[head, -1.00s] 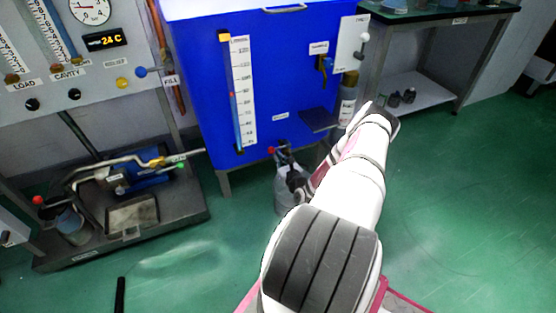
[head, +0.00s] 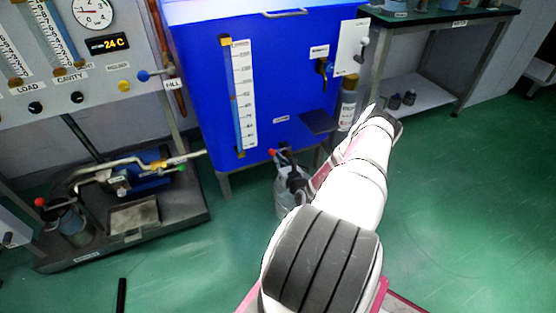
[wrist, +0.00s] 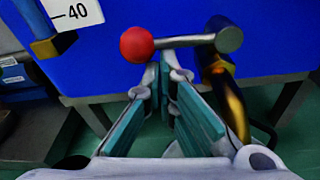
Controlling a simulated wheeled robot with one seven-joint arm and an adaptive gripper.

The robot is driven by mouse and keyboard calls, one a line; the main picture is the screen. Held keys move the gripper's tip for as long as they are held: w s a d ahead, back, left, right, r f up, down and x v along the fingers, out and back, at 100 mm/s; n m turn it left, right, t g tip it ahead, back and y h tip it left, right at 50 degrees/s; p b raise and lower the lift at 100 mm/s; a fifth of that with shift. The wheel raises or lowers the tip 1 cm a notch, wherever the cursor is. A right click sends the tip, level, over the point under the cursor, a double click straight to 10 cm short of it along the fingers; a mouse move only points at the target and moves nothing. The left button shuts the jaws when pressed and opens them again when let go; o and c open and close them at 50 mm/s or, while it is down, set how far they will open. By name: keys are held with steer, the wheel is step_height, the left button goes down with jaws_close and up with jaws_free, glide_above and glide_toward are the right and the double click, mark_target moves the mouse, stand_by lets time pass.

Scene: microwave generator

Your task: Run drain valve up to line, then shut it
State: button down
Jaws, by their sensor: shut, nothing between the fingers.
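The drain valve has a lever with a red ball end (wrist: 136,44) and a grey metal hub (wrist: 229,40), above a brass pipe (wrist: 225,90). The lever lies nearly level across the wrist view. The red ball also shows in the head view (head: 272,153), below the blue tank (head: 290,95). My gripper (wrist: 165,72) is shut and empty, its tips just below the lever between ball and hub; whether they touch it I cannot tell. A clear vessel (head: 283,205) stands under the valve, partly hidden by my gripper; no line or level on it can be made out.
A scale (head: 243,95) runs down the tank front, with its 40 mark (wrist: 77,12) in the wrist view. A pump rig on a dark tray (head: 190,222) stands at left. A dark table (head: 440,19) stands at right. Green floor is clear at right.

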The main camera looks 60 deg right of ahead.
steer(key=shift+r, duration=0.15)
step_height(320, 180, up, 2)
steer(key=shift+w+a+m+p, duration=0.15)
steer(key=shift+m+p, duration=1.05)
steer(key=shift+p, duration=0.05)
